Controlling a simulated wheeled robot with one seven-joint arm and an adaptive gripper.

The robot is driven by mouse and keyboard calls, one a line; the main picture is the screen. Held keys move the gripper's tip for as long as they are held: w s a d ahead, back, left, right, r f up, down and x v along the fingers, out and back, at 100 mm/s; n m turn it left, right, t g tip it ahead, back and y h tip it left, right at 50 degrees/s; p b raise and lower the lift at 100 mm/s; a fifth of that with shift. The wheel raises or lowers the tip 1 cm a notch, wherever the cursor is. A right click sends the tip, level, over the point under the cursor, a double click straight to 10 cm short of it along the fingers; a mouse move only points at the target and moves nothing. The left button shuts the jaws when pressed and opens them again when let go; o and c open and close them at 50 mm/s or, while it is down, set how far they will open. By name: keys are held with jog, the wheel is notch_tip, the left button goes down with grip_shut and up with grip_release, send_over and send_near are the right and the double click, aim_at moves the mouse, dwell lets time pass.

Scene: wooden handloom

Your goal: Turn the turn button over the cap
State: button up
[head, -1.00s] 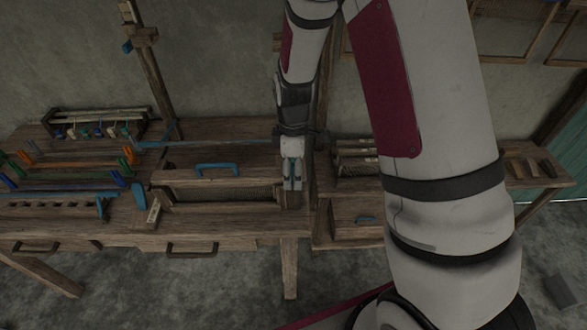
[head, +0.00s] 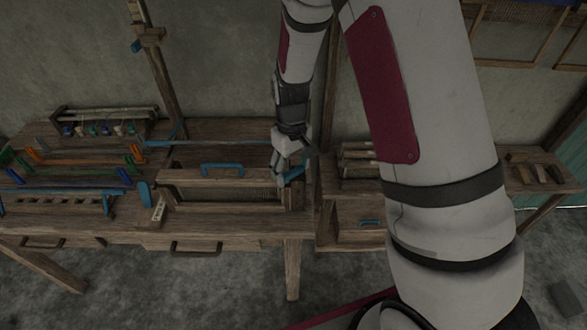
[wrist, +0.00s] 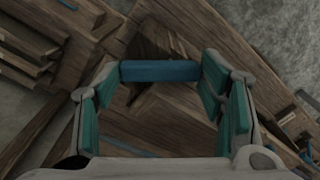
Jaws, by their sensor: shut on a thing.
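The blue turn button (wrist: 160,71) spans between my fingertips in the wrist view, its ends at the two teal finger pads. My gripper (wrist: 161,76) is shut on it. In the head view my gripper (head: 285,180) is at the right end of the loom's slatted beam frame, by the right post. A slanted blue piece (head: 295,174) shows beside the fingers there, apparently the button. Wood lies just under the button in the wrist view. I cannot make out the cap for certain; my gripper and the button cover part of that spot.
A blue handle (head: 222,168) stands on the beam left of my gripper. Racks with coloured pegs (head: 75,160) fill the table's left side. A wooden shelf unit (head: 357,165) stands close on the right. Bare floor (head: 220,290) lies in front.

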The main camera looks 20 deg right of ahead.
jog(key=m, duration=0.3)
jog(key=shift+w+m, duration=0.3)
jog(key=shift+w, duration=0.05)
jog(key=shift+w+m, duration=0.2)
jog(key=shift+m, duration=0.7)
jog(key=shift+w+m, duration=0.15)
jog(key=shift+m, duration=0.75)
jog(key=o, duration=1.2)
jog(key=shift+c, duration=0.2)
notch_tip(320, 180, up, 12)
